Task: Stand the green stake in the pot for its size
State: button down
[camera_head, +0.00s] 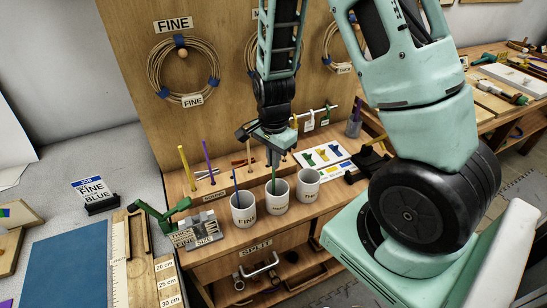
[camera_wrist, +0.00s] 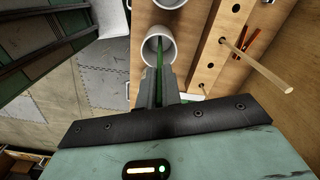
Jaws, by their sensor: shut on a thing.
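My gripper (camera_head: 277,158) is shut on the green stake (camera_head: 273,184) and points down above the middle white pot (camera_head: 278,203). The stake is near upright, its lower end inside that pot's mouth; whether it touches the bottom is hidden. In the wrist view the green stake (camera_wrist: 160,54) runs from my gripper (camera_wrist: 161,80) into the pot's opening (camera_wrist: 146,58). The left pot (camera_head: 243,215), marked FINE, has a blue stake (camera_head: 235,181) standing in it. The right pot (camera_head: 307,193) shows no stake. The middle and right labels are too small to read surely.
A yellow stake (camera_head: 186,168) and a purple stake (camera_head: 207,160) stand in the wooden rack behind the pots. A green clip tool (camera_head: 160,219) and a size block (camera_head: 198,231) lie left of the pots. Cane coils (camera_head: 184,68) hang on the board.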

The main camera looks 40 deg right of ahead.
jog(key=shift+f+b, duration=0.9)
jog(key=shift+f, duration=0.4)
jog(key=c, duration=1.5)
grip_release()
jog(key=shift+r, duration=0.1)
notch_tip(320, 180, up, 17)
jog(key=shift+r, duration=0.2)
